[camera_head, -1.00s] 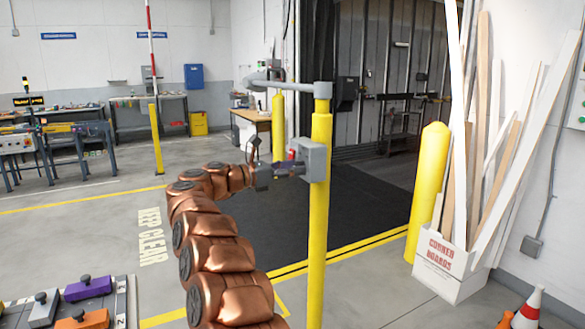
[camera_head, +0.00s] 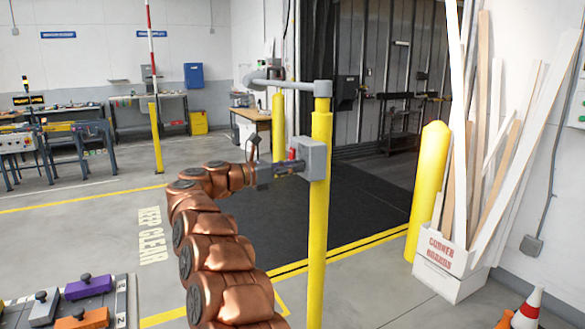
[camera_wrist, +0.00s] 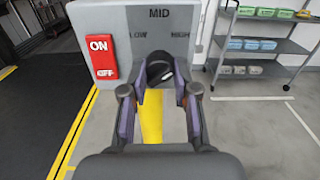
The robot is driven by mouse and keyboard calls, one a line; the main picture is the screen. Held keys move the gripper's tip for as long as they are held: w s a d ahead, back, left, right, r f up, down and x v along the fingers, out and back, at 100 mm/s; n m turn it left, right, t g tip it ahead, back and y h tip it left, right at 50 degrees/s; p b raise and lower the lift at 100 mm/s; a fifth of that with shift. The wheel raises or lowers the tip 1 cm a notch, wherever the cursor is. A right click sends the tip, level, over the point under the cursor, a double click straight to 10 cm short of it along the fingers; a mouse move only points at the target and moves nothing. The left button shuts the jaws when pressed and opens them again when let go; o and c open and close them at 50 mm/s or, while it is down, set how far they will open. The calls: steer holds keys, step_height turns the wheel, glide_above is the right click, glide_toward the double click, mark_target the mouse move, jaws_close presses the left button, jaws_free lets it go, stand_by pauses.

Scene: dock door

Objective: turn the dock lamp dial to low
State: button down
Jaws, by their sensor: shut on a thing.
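The dock lamp control box (camera_head: 314,160) is a grey box on a yellow post. In the wrist view the box (camera_wrist: 110,30) faces me, with MID at the top, LOW at the left and HIGH at the right. The dark round dial (camera_wrist: 158,70) sits below these words. My gripper (camera_wrist: 160,80) is shut on the dial, one finger on each side. The fingers cover part of the dial, and I cannot tell which word it points to. In the head view my gripper (camera_head: 289,168) reaches the box from the left.
A red ON/OFF switch (camera_wrist: 102,58) is on the box, left of the dial. The yellow post (camera_head: 320,230) stands under the box. A white bin of corner boards (camera_head: 447,268) and a yellow bollard (camera_head: 428,190) stand to the right. The floor left of the post is open.

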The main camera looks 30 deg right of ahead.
steer(key=shift+s+r+n+p, duration=0.1)
steer(key=shift+n+p, duration=2.35)
steer(key=shift+n, duration=2.9)
steer(key=shift+r+n+p, duration=0.1)
steer(key=shift+n+p, duration=2.3)
steer(key=shift+n, duration=2.95)
steer(key=c, duration=0.9)
jaws_free()
steer(key=shift+f, duration=0.1)
steer(key=shift+o, duration=0.2)
